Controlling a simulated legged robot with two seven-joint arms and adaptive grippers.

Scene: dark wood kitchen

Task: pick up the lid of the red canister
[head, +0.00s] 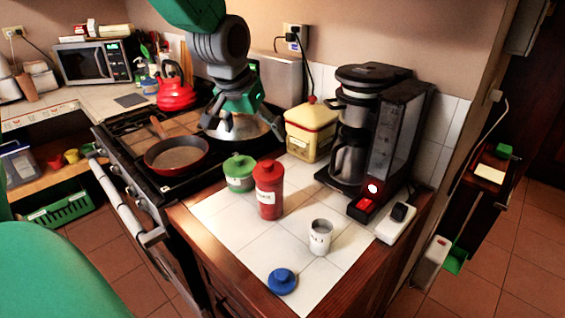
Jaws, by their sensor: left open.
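The red canister (269,204) stands upright on the white tiled counter (237,229), with a pale label on its front. Its red lid (268,170) sits on top of it. My left gripper (243,122) hangs down from the top of the view, open and empty. In the picture it is above and slightly left of the lid, apart from it, in front of the stove's back pan. My right gripper is not in view.
A green lidded canister (239,174) stands close left of the red one. A white mug (320,238) and a blue lid (283,281) are nearer the front. A yellow box (311,134) and coffee maker (351,160) stand behind. A frying pan (176,157) is on the stove.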

